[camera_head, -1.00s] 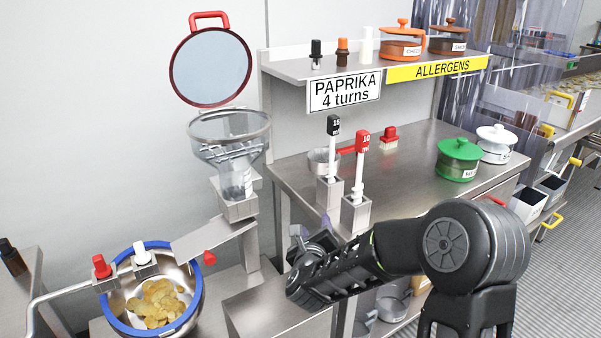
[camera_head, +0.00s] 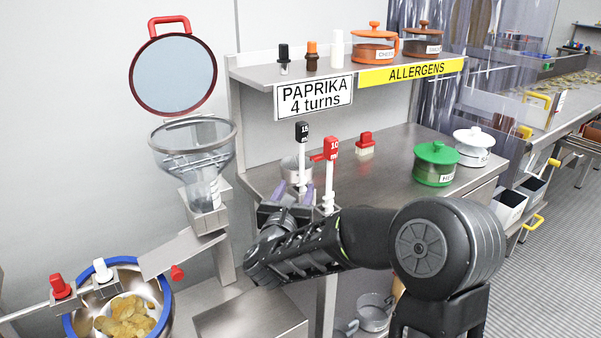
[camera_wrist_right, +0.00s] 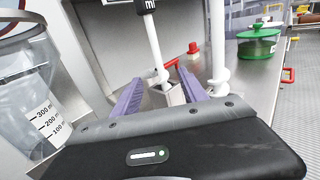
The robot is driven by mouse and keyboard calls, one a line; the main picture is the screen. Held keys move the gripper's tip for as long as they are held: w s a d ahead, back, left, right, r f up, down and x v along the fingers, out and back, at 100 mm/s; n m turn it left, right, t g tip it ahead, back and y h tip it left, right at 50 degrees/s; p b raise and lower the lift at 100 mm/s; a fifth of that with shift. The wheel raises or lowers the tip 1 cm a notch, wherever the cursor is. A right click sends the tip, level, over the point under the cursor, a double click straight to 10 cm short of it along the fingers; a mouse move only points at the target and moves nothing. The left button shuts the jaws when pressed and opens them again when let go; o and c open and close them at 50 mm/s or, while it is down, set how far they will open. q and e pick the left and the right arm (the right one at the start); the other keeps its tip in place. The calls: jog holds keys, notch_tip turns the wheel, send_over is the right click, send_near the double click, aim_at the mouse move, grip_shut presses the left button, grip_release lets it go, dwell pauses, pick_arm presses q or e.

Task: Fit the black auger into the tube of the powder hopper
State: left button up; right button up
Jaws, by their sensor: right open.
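The powder hopper (camera_head: 190,160) is a clear funnel with a graduated tube, set in a metal bracket, at left of centre in the head view. It also shows at the left edge of the right wrist view (camera_wrist_right: 28,85). My left gripper is out of view.
A round hopper lid (camera_head: 173,75) is raised behind. Green (camera_head: 436,165) and white (camera_head: 472,145) pots stand on the counter. A blue-rimmed bowl (camera_head: 68,325) holds chips.

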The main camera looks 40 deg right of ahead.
aim_at(301, 177)
jog(key=shift+p+x, duration=0.3)
jog(key=shift+x, duration=1.1)
jog(key=shift+w+d+r+p, duration=0.1)
jog(key=shift+w+d+p, duration=0.2)
jog(key=shift+d, duration=0.05)
jog(key=p+x, duration=0.1)
jog(key=x, duration=0.2)
jog(key=shift+w+d, duration=0.45)
jog(key=shift+c, duration=0.5)
grip_shut()
